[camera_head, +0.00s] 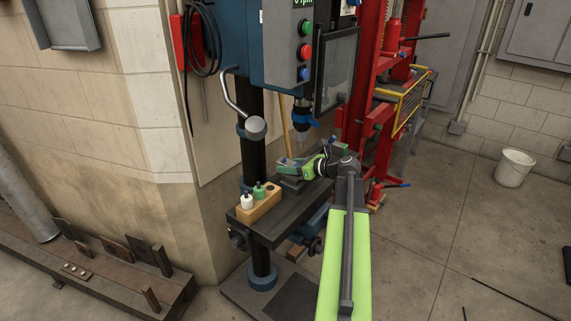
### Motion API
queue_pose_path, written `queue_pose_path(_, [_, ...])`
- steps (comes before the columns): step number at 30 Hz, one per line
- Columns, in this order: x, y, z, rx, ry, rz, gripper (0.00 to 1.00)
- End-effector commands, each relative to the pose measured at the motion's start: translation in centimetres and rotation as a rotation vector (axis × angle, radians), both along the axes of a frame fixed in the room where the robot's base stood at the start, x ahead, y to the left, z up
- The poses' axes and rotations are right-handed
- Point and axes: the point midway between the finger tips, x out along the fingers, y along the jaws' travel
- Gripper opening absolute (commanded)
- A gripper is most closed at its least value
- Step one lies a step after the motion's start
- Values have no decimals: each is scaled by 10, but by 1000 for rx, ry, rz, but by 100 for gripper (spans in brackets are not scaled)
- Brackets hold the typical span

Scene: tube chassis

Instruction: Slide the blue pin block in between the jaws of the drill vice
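The drill vice (289,183) is a dark grey block on the drill press table (262,232), under the drill chuck. My gripper (303,166) is at the end of my green arm, right at the vice and just below the drill bit. The gripper and wrist cover much of the vice, so the gap between its jaws is hidden. I cannot clearly make out the blue pin block; the area around the fingertips is small and dark. Whether my fingers are open or shut on something does not show.
A wooden holder (245,215) on the left of the table carries a white piece (247,201) and a green piece (259,191), with a dark empty hole at its right. The drill chuck (302,119) hangs closely above my gripper. A red press (383,110) stands behind right.

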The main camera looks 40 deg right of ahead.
Motion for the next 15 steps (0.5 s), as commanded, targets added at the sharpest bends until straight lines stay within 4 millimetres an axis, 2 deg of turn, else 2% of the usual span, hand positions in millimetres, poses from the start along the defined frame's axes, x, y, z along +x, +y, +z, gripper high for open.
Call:
queue_pose_path(1, [-23, -8, -18, -39, 54, -12, 49])
queue_pose_path(4, [-26, -9, -18, -41, 50, -13, 62])
queue_pose_path(11, [-29, -10, -16, -44, 47, -12, 62])
queue_pose_path(15, [-47, -13, -4, -40, 40, -12, 62])
